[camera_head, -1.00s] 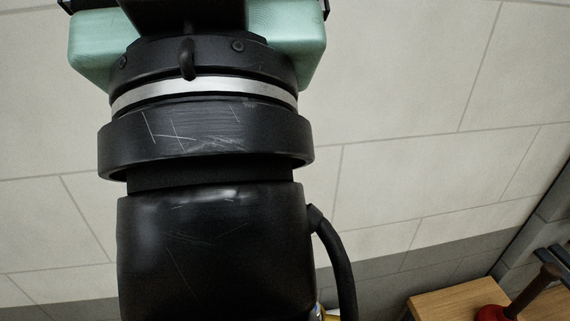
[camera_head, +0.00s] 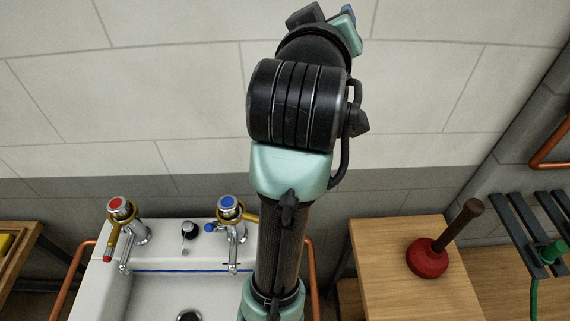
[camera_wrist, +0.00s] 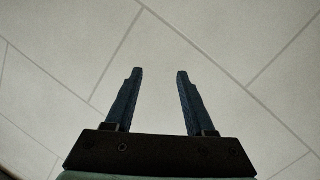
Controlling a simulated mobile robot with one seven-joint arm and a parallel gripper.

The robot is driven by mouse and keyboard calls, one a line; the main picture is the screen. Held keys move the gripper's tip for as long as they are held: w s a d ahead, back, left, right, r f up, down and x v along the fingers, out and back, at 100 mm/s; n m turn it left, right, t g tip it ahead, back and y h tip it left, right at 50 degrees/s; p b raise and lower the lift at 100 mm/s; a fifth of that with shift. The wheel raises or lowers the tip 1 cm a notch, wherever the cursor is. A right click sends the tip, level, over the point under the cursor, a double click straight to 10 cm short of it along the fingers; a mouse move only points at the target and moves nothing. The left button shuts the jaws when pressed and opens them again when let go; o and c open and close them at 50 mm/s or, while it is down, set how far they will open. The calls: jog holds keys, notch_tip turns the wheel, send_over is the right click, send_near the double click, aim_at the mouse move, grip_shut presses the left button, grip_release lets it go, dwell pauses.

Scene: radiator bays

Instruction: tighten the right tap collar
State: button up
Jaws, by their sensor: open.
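The right tap (camera_head: 231,210) has a blue-marked top and stands at the back right of a white sink. Its brass-coloured collar (camera_head: 247,217) sits below the top and reaches right to the edge of my arm, which may hide part of it. The left tap (camera_head: 121,211) has a red-marked top and a brass-coloured collar with a lever slanting down to a red tip. My gripper (camera_wrist: 160,72) is open and empty, its two dark fingers apart before the bare wall. In the head view my arm rises well above the taps; its fingertips cannot be made out.
The white sink (camera_head: 110,285) has a dark knob (camera_head: 189,229) between the taps. Copper pipes flank it. A wooden cabinet (camera_head: 375,245) at right bears a red plunger (camera_head: 428,259). A dark slatted rack (camera_head: 525,225) is far right. The tiled wall (camera_head: 170,80) is behind.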

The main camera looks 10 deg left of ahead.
jog(key=a+f+n+g, duration=0.2)
jog(key=a+f+g, duration=0.1)
jog(key=f, duration=0.5)
jog(key=a+f+n+g, duration=0.3)
jog(key=a+f, duration=0.1)
jog(key=f, duration=0.4)
jog(key=n+g+b, duration=0.3)
jog(key=n+g, duration=0.2)
jog(key=g, duration=0.3)
send_over(242, 214)
jog(key=s+d, duration=0.3)
jog(key=s+d+f+x, duration=0.1)
jog(key=s+x, duration=0.2)
jog(key=x, duration=1.1)
jog(key=shift+h, duration=0.4)
jog(key=x, duration=1.2)
jog(key=shift+w+a, duration=0.1)
grip_shut()
